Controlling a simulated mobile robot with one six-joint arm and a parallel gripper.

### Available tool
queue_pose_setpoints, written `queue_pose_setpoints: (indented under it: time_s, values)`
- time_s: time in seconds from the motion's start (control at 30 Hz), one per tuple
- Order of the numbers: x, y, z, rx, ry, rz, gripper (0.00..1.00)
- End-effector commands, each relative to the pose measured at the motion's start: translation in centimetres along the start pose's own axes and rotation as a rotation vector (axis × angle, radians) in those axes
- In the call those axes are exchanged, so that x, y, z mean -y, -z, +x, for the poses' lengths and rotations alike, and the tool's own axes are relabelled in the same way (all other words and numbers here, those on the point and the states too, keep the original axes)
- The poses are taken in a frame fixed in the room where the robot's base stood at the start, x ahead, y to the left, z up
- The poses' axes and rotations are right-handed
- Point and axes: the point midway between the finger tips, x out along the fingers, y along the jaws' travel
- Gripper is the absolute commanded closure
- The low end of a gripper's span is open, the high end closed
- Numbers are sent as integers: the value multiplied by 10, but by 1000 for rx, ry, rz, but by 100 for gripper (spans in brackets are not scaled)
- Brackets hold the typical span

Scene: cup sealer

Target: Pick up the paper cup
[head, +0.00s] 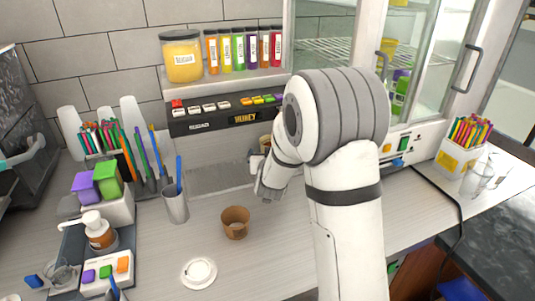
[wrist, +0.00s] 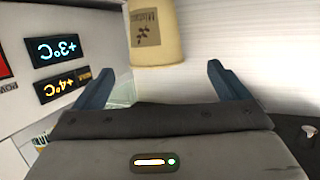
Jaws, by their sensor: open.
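A brown, open-topped paper cup (head: 235,224) stands upright on the light counter, below and left of my arm in the head view. My gripper (wrist: 160,72) is open, with its two blue-grey fingers spread apart and nothing between them. Beyond the fingertips in the wrist view is a cream, rounded container with a brown label (wrist: 146,28). I cannot tell whether it is a cup. In the head view my wrist is near the back of the counter, and the fingers are mostly hidden by the arm.
A white round lid or dish (head: 199,272) lies in front of the brown cup. A grey holder (head: 175,205) with a blue stick stands to its left. A glass-door fridge (head: 415,70) and a shelf of jars stand behind. A pen box (head: 458,158) is at right.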

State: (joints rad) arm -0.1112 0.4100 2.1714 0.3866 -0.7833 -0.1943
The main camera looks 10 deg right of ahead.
Motion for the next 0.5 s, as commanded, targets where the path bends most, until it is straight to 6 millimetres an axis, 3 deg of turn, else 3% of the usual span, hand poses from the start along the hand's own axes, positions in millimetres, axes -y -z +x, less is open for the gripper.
queue_pose_setpoints:
  time_s: [0.1, 0.5]
  values:
    - [-1, -6, 10, -42, -24, -6, 5]
    - [-4, 2, 47, -57, -32, -8, 5]
